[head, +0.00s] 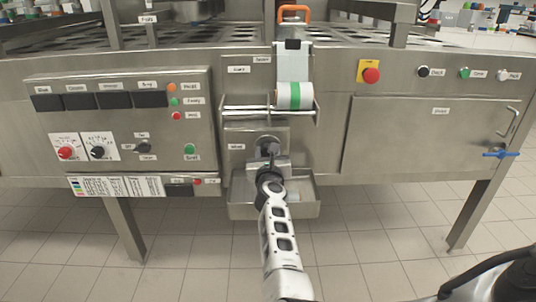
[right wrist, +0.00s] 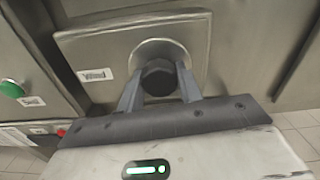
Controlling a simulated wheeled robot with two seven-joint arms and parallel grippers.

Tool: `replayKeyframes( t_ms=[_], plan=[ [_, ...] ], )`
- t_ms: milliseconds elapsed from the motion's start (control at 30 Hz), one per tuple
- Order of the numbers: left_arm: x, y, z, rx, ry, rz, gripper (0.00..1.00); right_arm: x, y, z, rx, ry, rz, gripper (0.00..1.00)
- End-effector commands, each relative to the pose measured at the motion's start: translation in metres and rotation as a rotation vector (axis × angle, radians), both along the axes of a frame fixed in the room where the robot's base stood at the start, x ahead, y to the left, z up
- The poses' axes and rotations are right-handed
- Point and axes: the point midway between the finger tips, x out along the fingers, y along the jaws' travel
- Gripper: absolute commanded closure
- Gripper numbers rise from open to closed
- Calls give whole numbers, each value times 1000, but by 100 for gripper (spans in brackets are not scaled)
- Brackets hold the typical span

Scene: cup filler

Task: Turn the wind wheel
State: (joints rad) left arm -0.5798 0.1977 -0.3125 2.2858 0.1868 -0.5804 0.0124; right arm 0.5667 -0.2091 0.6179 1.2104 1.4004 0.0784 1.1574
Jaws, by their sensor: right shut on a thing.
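The wind wheel is a dark knob (right wrist: 160,74) in a round metal collar on a steel plate, with a small white label to its left. It also shows in the head view (head: 268,145), below the roll holder, partly hidden by my right gripper. My right gripper (right wrist: 160,88) has one finger on each side of the knob and is shut on it. In the head view my right gripper (head: 269,162) reaches up to the wheel from below. My left gripper is not in view.
A shallow steel tray (head: 240,210) sits just below the wheel, close around my right wrist. A white and green roll (head: 294,95) hangs above. A button panel (head: 120,110) is at left.

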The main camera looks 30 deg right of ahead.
Motion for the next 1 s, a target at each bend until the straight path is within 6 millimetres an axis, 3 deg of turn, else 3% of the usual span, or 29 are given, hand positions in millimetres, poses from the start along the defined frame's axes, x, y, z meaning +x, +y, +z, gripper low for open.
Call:
replayKeyframes(
  t_ms=[567, 600, 667, 1000],
  plan=[
    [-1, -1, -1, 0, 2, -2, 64, 0, 0, -1, 31, -15, 0, 87],
    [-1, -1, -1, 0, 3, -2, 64, 0, 0, -1, 30, -15, 0, 59],
    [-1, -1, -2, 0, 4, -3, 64, 0, 0, -1, 30, -15, 0, 43],
    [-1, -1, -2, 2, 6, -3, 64, -1, 3, -1, 28, -16, 1, 43]
  ],
)
